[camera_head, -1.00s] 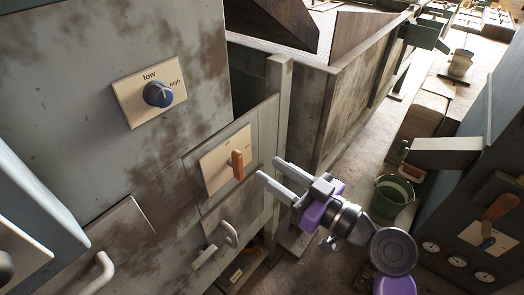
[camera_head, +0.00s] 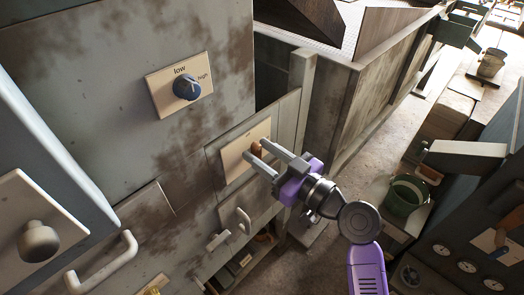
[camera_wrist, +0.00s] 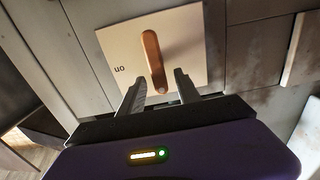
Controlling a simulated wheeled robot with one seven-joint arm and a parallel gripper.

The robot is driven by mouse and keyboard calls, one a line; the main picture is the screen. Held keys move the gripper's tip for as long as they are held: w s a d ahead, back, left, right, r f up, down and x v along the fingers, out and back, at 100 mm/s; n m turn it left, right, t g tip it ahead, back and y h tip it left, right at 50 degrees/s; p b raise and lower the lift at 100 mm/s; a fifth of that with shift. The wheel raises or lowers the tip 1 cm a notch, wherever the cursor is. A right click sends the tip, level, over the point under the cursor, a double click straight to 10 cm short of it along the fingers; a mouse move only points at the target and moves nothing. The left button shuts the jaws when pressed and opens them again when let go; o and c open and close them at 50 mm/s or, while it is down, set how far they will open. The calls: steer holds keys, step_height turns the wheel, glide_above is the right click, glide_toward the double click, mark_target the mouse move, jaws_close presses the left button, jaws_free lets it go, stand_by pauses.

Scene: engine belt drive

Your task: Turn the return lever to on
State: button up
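The return lever (camera_head: 257,148) is an orange-brown handle on a cream plate (camera_head: 231,158) set in the worn grey panel. My gripper (camera_head: 257,150) is at the lever, with its fingers pointing at the plate and partly hiding the handle. In the wrist view, the lever (camera_wrist: 153,55) lies nearly lengthwise on the plate (camera_wrist: 190,35), and an upside-down "on" label shows to its left. My gripper (camera_wrist: 160,76) is open there, one finger on each side of the lever's lower end, with gaps visible. I cannot tell whether a finger touches it.
A blue low/high knob (camera_head: 187,87) is on the panel above left. A white handle (camera_head: 243,221) is below the lever plate. A large door-like part with a round knob (camera_head: 38,241) stands at the left.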

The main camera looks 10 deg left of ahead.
jaws_close()
steer(key=shift+m, duration=0.3)
steer(key=shift+w+d+f+m+p, duration=0.25)
steer(key=shift+w+f+m, duration=0.15)
steer(key=shift+m, duration=2.45)
steer(key=shift+w+d+f+m+p, duration=0.1)
steer(key=shift+w+d+f+m, duration=0.3)
steer(key=shift+m, duration=2.5)
steer(key=shift+w+d+f+m+p, duration=0.2)
steer(key=shift+f+m, duration=0.25)
steer(key=shift+m, duration=2.4)
steer(key=shift+f, duration=0.1)
